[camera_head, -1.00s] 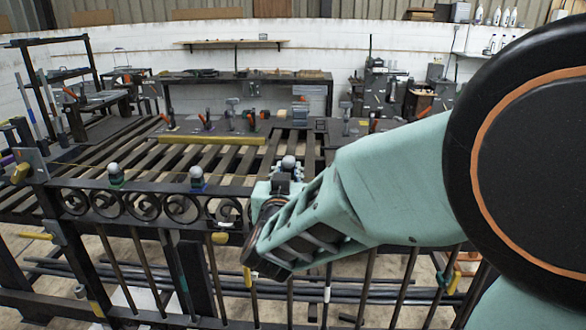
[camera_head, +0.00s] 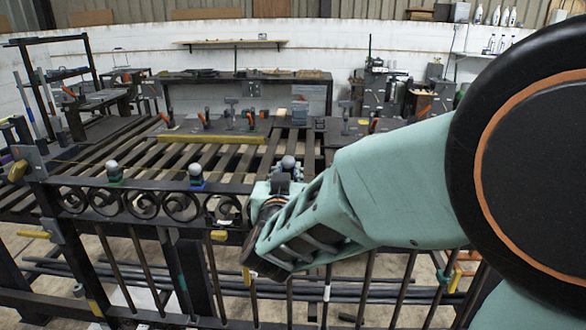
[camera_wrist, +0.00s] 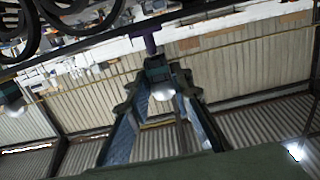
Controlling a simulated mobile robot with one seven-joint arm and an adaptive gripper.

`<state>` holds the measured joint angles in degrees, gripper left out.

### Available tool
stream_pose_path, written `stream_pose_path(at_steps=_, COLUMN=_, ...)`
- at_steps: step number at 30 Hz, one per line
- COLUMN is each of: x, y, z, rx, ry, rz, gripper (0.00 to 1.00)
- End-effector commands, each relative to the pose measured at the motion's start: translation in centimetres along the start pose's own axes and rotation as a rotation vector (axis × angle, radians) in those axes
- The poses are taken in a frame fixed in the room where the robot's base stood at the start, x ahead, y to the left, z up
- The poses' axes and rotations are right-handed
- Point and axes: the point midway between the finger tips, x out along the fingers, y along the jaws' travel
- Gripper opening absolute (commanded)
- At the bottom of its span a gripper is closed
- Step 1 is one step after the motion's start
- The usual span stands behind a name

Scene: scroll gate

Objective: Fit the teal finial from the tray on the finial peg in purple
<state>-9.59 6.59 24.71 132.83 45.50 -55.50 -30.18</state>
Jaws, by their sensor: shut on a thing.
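The teal finial, a silver ball on a dark teal collar, is in my gripper (camera_wrist: 165,95) in the wrist view, where the finial (camera_wrist: 158,70) sits between the two fingers. The purple finial peg (camera_wrist: 150,40) stands out from the gate's top rail, in line with the collar and right at its end. I cannot tell whether they touch or overlap. In the head view my gripper (camera_head: 284,178) is over the top rail, with a grey ball showing at its top; the peg is hidden there. I cannot make out the tray.
Two other ball finials stand on the gate (camera_head: 140,205) to the left, one with a green collar (camera_head: 114,172) and one with a blue collar (camera_head: 196,178). A slatted bench (camera_head: 150,160) with clamps lies behind. Scrollwork runs under the rail close to my gripper.

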Motion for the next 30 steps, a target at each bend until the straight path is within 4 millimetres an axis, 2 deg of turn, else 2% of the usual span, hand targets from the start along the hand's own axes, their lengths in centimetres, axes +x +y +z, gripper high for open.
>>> stream_pose_path(at_steps=30, x=0.1, y=0.0, z=1.4, rx=0.000, ry=0.002, rz=0.000, gripper=0.00)
